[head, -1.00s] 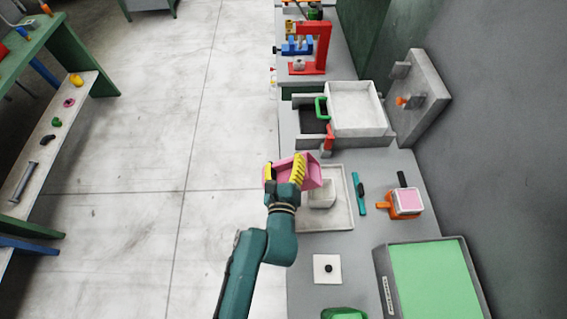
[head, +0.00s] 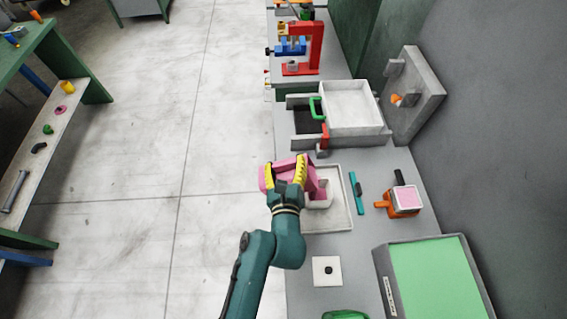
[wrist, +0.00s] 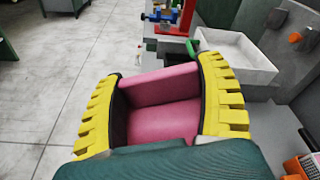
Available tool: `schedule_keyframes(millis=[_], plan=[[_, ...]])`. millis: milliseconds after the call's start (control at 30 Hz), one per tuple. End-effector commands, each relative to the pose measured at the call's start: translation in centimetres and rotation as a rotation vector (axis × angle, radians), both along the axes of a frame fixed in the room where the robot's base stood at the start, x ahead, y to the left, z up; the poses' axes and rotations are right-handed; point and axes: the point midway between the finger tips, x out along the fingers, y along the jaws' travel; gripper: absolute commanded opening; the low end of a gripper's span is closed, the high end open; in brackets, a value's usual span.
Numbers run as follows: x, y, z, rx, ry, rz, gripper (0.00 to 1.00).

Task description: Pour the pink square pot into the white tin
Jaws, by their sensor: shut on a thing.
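My gripper (head: 284,172) has its yellow fingers shut on the pink square pot (head: 312,172), one finger on each side. The wrist view also shows the pink pot (wrist: 165,118) between the fingers. The pot is tilted toward the right, at the left side of the white tin (head: 322,203) and above it. Pink shows at the tin's opening beside the pot's lower edge; I cannot tell how much is inside the tin. The tin stands on a pale shallow tray (head: 343,218), partly hidden by the pot and my wrist.
A teal tool (head: 355,190) and an orange-handled pot with pink contents (head: 405,199) lie to the right. A white press box (head: 352,105) stands behind. A green-filled bin (head: 435,280) and a white square plate (head: 327,270) are nearer. Open floor lies left.

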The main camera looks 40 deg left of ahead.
Motion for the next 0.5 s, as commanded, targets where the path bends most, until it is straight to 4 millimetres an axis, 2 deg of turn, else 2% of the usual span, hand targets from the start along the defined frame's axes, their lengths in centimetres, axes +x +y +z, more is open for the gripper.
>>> schedule_keyframes(millis=[500], plan=[[0.77, -0.75, -0.37, 0.081, 0.075, 0.000, 0.32]])
